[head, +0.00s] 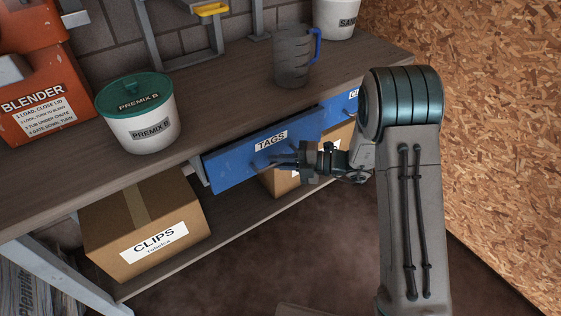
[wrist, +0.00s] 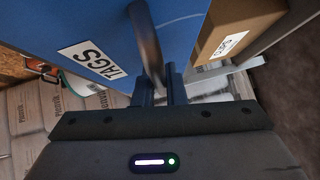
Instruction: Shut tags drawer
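The tags drawer (head: 232,163) has a blue front with a white "TAGS" label and hangs under the workbench top. Its front stands out past the blue drawer to its right, so it is partly open. In the wrist view the blue front (wrist: 195,30) fills the top, with its grey bar handle (wrist: 147,45) in front of it. My gripper (head: 277,160) is at this handle. In the wrist view its fingers (wrist: 160,92) stand close together on either side of the bar and look closed on it. The exact contact is partly hidden.
A second blue drawer (head: 341,106) sits to the right, partly behind my arm. Cardboard boxes, one labelled "CLIPS" (head: 145,228), stand on the lower shelf. A white tub (head: 140,122) and a grey jug (head: 292,60) stand on the workbench (head: 225,95). A chipboard wall (head: 490,110) is at right.

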